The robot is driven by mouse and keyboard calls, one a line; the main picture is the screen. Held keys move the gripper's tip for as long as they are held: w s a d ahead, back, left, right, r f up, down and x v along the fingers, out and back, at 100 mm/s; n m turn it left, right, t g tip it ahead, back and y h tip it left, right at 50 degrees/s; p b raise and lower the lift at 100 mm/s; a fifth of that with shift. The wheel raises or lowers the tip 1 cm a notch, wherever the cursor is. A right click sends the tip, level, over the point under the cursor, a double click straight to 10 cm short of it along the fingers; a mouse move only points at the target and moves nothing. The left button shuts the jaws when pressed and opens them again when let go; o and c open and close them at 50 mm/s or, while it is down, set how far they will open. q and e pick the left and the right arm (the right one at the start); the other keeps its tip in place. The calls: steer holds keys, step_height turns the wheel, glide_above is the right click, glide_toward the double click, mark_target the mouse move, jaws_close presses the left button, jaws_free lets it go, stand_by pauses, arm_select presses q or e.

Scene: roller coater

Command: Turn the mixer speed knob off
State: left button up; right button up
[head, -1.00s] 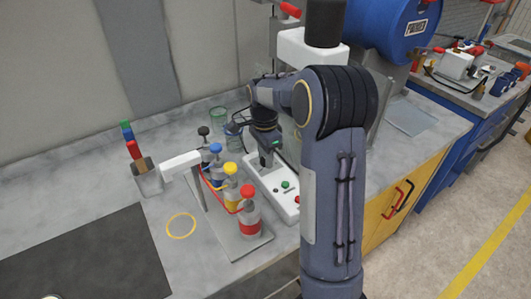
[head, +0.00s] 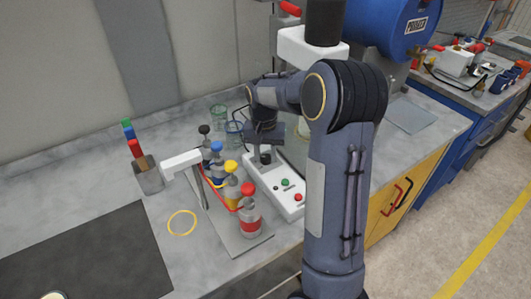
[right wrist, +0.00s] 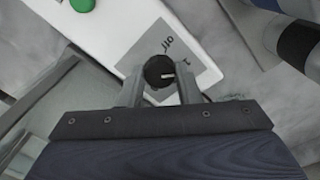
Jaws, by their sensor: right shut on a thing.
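The mixer's white control base (head: 292,200) stands on the counter, with a black speed knob (head: 266,158) toward its far left end. In the right wrist view the knob (right wrist: 158,71) is round and black with a white pointer mark, on a grey label plate (right wrist: 150,45) with printed characters. My right gripper (head: 264,148) reaches down over the base. In the right wrist view its two fingers (right wrist: 160,84) are shut on the knob, one on each side. My left gripper is not in view.
A green button (head: 285,183) and a red button (head: 298,197) sit on the same base. Left of it, several bottles with coloured caps stand on a rack plate (head: 238,238). Glass beakers (head: 234,132) stand behind. Counter space is free toward the left.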

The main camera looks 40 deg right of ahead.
mark_target(265, 157)
steer(key=n, duration=1.3)
steer(key=shift+n, duration=0.3)
stand_by(0.4)
steer(key=o, duration=1)
steer(key=shift+c, duration=0.2)
steer(key=shift+r, duration=0.1)
step_height(265, 157, up, 8)
steer(key=shift+f, duration=0.2)
